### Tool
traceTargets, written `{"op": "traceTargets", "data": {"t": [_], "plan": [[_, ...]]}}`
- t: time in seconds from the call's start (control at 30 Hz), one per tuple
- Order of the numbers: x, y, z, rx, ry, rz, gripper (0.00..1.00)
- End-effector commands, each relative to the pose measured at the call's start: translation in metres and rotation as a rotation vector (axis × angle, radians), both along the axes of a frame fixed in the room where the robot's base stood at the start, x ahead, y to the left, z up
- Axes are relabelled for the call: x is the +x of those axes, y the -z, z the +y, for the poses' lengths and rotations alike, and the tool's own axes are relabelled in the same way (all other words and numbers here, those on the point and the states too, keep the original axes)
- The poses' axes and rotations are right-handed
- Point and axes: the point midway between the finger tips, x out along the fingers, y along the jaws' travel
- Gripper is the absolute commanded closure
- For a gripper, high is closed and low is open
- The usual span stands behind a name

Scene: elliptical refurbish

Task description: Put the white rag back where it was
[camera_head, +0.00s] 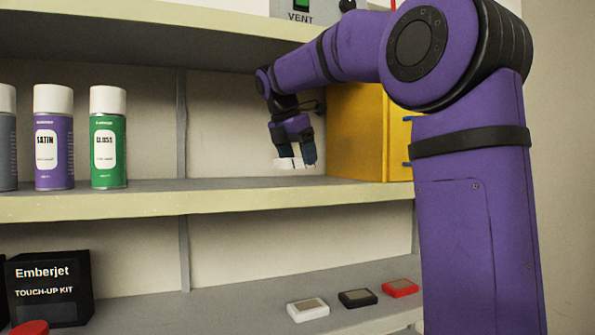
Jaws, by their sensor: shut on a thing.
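My gripper (297,161) reaches in over the middle shelf (250,200), pointing down, left of the yellow cabinet. It is shut on a small white thing (288,164), which looks like the white rag. Only a little of it shows at the fingertips, and its full shape is hidden. It hangs close above the shelf surface. I cannot tell whether it touches the shelf.
A green can (108,140) and a purple can (53,140) stand left on the middle shelf, with bare shelf between them and my gripper. The yellow cabinet (356,135) is close right. Below are white (308,310), black (357,298) and red (400,288) flat blocks and a black box (48,290).

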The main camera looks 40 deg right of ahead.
Motion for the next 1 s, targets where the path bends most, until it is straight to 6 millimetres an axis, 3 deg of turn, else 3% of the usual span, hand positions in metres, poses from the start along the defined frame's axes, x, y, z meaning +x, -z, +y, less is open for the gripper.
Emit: {"op": "traceTargets", "data": {"t": [0.17, 0.4, 0.6, 0.63, 0.7, 1.0], "plan": [[0.003, 0.007, -0.001, 0.000, -0.001, 0.000, 0.48], [0.003, 0.034, -0.001, 0.000, 0.000, 0.000, 0.48], [0.003, 0.035, -0.001, 0.000, 0.000, -0.001, 0.48], [0.003, 0.035, -0.001, 0.000, 0.000, -0.001, 0.23], [0.003, 0.035, -0.001, 0.000, 0.000, -0.001, 0.06], [0.003, 0.034, -0.001, 0.000, 0.000, -0.001, 0.04]]}}
